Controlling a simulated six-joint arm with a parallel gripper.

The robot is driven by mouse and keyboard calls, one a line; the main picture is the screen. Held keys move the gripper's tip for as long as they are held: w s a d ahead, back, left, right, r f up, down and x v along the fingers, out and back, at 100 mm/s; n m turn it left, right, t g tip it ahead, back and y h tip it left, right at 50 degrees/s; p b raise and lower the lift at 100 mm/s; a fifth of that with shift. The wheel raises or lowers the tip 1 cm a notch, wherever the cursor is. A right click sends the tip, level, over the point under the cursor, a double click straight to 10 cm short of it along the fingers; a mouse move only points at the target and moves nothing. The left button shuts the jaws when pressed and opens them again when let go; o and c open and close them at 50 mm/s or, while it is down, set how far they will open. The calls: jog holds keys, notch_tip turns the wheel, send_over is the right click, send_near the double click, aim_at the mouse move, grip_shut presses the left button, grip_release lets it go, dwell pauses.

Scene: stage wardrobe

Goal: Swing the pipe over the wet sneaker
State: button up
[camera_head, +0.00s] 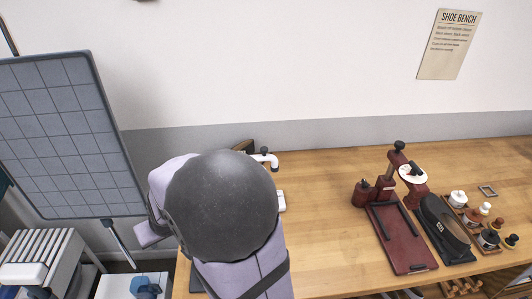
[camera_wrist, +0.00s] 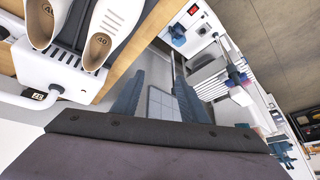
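A pair of white sneakers (camera_wrist: 112,28) with "40" on the insoles shows at the upper left of the wrist view, on a white box-shaped unit (camera_wrist: 42,68). I cannot tell which sneaker is wet. In the head view a white bent pipe (camera_head: 270,160) with a black knob shows just behind my arm, which hides the sneakers and most of the unit. My gripper (camera_wrist: 157,95) is open and empty, to the right of the sneakers, past the wooden bench edge. My arm hides it in the head view.
The wooden bench (camera_head: 325,170) is clear right of my arm. A grey gridded panel (camera_head: 60,130) stands at the left, above a white slatted rack (camera_head: 38,250).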

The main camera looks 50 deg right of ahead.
jog(key=w+d+f+m+t+h+b, duration=0.15)
jog(key=w+d+m+h+b, duration=0.35)
jog(key=d, duration=0.6)
jog(key=w+d+t+h+b, duration=0.25)
jog(key=w+d, duration=0.35)
jog(key=d, duration=0.6)
jog(key=s+d+m+g+h+b, duration=0.1)
jog(key=s+d+m+h+b, duration=0.1)
jog(key=d, duration=0.7)
jog(key=s+d+r+m+g+h+b, duration=0.1)
jog(key=s+d+m+h, duration=0.3)
jog(key=d, duration=0.6)
jog(key=s+h+b, duration=0.1)
jog(key=s+h, duration=0.1)
jog(key=shift+s+d+g, duration=0.2)
jog(key=shift+s+g, duration=0.1)
jog(key=shift+g, duration=0.1)
jog(key=shift+w+d+r+h, duration=0.1)
jog(key=shift+r+h, duration=0.05)
jog(key=shift+h, duration=0.1)
jog(key=p+x, duration=0.2)
jog(key=x, duration=0.5)
